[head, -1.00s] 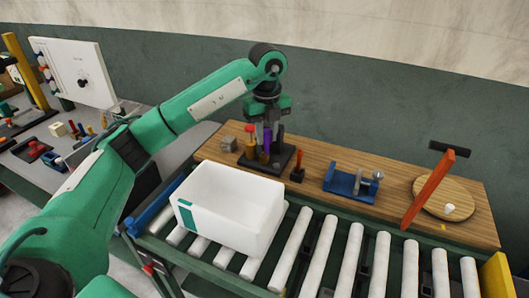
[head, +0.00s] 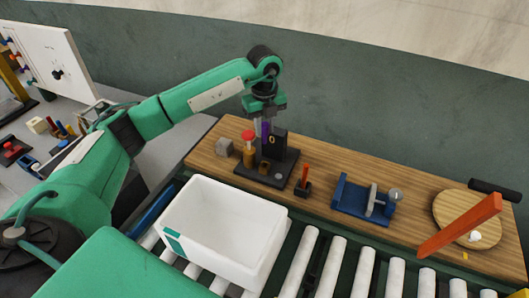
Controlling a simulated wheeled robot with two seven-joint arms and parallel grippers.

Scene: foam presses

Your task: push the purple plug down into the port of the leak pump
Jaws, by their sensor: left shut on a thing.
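The leak pump has a dark base (head: 283,180) on the wooden bench top, with a black upright block (head: 281,145), an orange-bodied part with a red top (head: 249,148), and a small brass ring-like port (head: 264,167). My left gripper (head: 264,122) points down over the pump from above. It is shut on the purple plug (head: 266,129), which is upright and shows as a small strip between the fingers, in front of or beside the block. The plug looks raised above the brass port, with a gap below it. My right gripper is not in view.
A white open bin (head: 222,237) stands on the roller conveyor in front. A small orange-handled lever (head: 304,180), a blue clamp fixture (head: 363,200) and a round wooden board (head: 450,212) with an orange bar are to the right.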

